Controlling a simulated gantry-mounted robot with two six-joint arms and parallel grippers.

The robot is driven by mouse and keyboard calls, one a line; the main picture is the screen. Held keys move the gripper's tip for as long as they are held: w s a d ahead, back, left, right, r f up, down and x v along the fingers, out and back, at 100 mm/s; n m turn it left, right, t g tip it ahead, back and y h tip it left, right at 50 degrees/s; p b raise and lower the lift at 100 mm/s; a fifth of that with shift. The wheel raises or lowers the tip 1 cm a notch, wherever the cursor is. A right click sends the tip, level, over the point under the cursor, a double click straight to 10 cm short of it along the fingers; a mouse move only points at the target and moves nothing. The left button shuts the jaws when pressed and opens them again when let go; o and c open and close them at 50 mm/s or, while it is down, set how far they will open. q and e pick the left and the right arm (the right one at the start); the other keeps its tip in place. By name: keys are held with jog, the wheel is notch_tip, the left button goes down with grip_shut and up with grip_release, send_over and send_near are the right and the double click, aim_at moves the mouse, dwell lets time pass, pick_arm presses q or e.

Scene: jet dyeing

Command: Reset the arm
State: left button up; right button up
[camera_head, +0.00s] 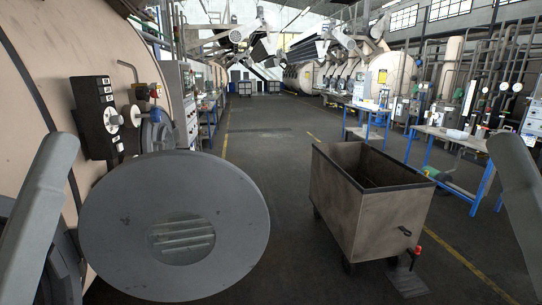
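A grey link of my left arm (38,215) rises at the left edge. A grey link of my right arm (520,205) rises at the right edge. Neither gripper shows; the ends of both arms lie outside the picture. A large round grey door (110,215) with a ribbed window fills the lower left, in front of the beige dyeing vessel (35,90). The door stands swung out from the vessel, and the vessel's opening is hidden.
A grey metal cart (375,225) on wheels stands right of centre, and the visible part of its inside looks empty. A black control box (98,115) is on the vessel. Blue-legged tables (455,138) line the right side. The aisle floor (265,150) between is clear.

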notch_tip(320, 180, up, 38)
jog(key=p, duration=3.8)
notch_tip(320, 180, down, 44)
jog(key=b, duration=4.5)
jog(key=shift+f, duration=0.2)
